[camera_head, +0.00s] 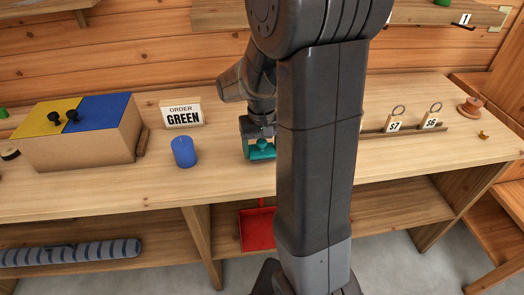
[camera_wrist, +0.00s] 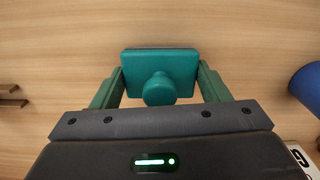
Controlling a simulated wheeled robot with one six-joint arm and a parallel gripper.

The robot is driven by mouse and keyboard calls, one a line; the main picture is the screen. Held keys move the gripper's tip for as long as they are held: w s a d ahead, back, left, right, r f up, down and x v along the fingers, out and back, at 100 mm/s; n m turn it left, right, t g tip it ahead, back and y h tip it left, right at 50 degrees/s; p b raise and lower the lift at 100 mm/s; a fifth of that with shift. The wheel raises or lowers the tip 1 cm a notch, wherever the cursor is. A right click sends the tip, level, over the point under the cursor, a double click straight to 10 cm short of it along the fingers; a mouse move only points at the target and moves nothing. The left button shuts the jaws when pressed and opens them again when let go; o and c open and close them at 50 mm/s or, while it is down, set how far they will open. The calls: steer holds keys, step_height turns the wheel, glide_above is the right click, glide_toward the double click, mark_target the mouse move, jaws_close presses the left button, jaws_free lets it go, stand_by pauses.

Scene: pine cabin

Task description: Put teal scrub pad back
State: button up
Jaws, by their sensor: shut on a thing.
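The teal scrub pad (camera_head: 262,150) is a flat block with a round knob on top. In the wrist view the scrub pad (camera_wrist: 160,60) lies between the fingers of my gripper (camera_wrist: 160,90), which is shut on it. In the head view my gripper (camera_head: 260,145) is over the bench, partly hidden behind my arm. I cannot tell whether the pad touches the wood.
A blue cylinder (camera_head: 184,152) stands left of the pad, before a sign (camera_head: 181,114) reading ORDER GREEN. A box (camera_head: 80,145) with yellow and blue lids is farther left. Tags S7 (camera_head: 394,127) and S6 (camera_head: 431,121) hang at right. A red dustpan-like object (camera_head: 257,228) is below.

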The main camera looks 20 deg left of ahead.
mark_target(262, 141)
steer(key=shift+f, duration=0.6)
steer(key=shift+f, duration=0.2)
steer(key=o, duration=0.9)
steer(key=shift+o, duration=0.2)
steer(key=shift+r, duration=0.1)
step_height(262, 141, up, 12)
steer(key=shift+r+p, duration=0.1)
steer(key=shift+p, duration=0.5)
